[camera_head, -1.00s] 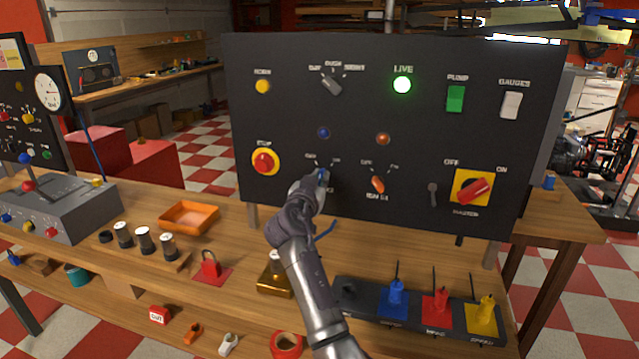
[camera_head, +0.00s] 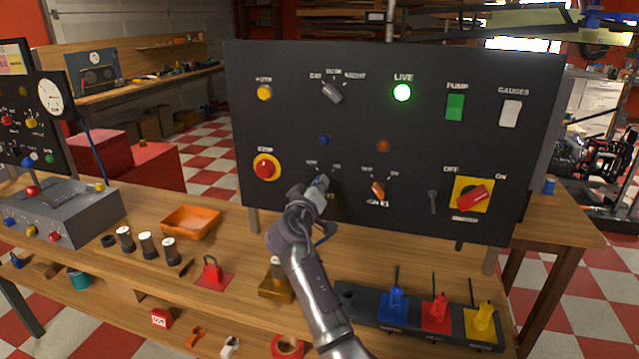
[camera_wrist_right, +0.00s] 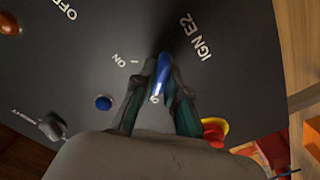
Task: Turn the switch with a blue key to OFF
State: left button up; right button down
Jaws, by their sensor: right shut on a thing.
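The blue key (camera_head: 321,181) sits in the lower-middle switch on the black panel (camera_head: 450,150). The wrist view shows the blue key (camera_wrist_right: 163,72) between the two fingers. My right gripper (camera_head: 315,190) is shut on it, close to the panel face. In the wrist view the IGN E2 label (camera_wrist_right: 193,38) and the ON label (camera_wrist_right: 120,60) are readable. The key's near end lies by another small label (camera_wrist_right: 155,98), mostly hidden by the fingers. The gripper covers much of the switch in the head view. My left gripper is not in view.
An orange key switch (camera_head: 377,190) is close on the right, and a red stop button (camera_head: 266,167) on the left. A blue lamp (camera_head: 324,140) is above. The LIVE lamp (camera_head: 402,92) glows green. The bench (camera_head: 230,255) below holds an orange tray (camera_head: 191,221) and several small items.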

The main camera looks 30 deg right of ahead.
jog(key=shift+r+n, duration=0.15)
jog(key=shift+n, duration=0.25)
jog(key=c, duration=1.2)
grip_release()
jog(key=v, duration=1.2)
